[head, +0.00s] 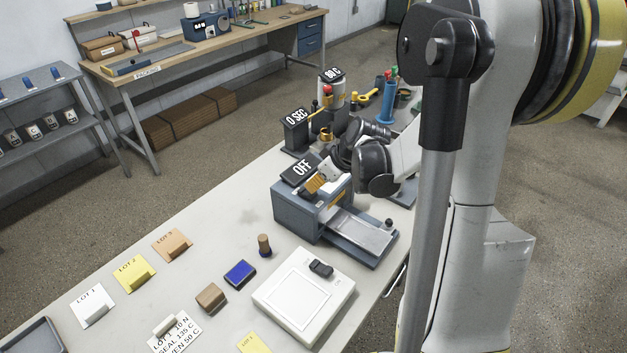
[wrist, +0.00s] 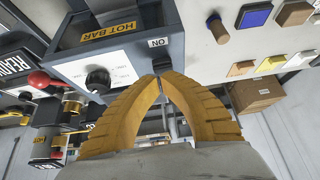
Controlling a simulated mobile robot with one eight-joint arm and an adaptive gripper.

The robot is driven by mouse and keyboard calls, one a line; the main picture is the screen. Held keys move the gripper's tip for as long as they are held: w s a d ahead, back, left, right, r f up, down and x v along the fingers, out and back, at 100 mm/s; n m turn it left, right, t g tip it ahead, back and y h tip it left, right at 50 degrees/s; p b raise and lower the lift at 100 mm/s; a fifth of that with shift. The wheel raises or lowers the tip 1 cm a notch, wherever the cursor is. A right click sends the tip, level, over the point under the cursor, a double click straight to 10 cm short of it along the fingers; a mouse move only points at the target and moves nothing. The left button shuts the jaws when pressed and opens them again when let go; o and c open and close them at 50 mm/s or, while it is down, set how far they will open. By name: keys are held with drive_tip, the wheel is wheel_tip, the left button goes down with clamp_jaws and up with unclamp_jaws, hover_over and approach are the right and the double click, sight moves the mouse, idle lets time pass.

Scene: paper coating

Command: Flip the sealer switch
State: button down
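The sealer (head: 296,217) is a blue-grey box on the table, with a black sign reading OFF (head: 302,169) above it. In the wrist view its face shows a HOT BAR label (wrist: 108,33), a black dial (wrist: 98,78) and a small ON label (wrist: 158,42). My gripper (wrist: 160,74) has its yellow fingers brought together at the tips, just below the ON label at the face's edge. I cannot tell whether the tips touch the face. In the head view my gripper (head: 313,184) is at the sealer's upper side.
A 0 SEC device (head: 296,131) and an 80 C pot (head: 331,94) stand behind the sealer. A white scale (head: 304,296), a blue ink pad (head: 240,273), a wooden block (head: 211,297) and lot cards occupy the nearer table. My arm covers the table's right side.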

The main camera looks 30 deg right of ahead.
drive_tip(key=f+b, duration=0.1)
drive_tip(key=t+b, duration=0.1)
drive_tip(key=b, duration=0.1)
drive_tip(key=shift+s+d+f+y, duration=0.15)
drive_tip(key=shift+s+f+y, duration=0.15)
drive_tip(key=shift+s+f, duration=0.1)
drive_tip(key=shift+s+t+b, duration=0.15)
drive_tip(key=shift+t+b, duration=0.35)
drive_tip(key=shift+b, duration=0.25)
drive_tip(key=shift+r, duration=0.3)
drive_tip(key=shift+w+a+r, duration=0.15)
drive_tip(key=shift+w, duration=0.25)
drive_tip(key=shift+w+a+r, duration=0.1)
drive_tip(key=shift+w, duration=0.25)
drive_tip(key=shift+r+p, duration=0.1)
drive_tip(key=shift+p, duration=0.25)
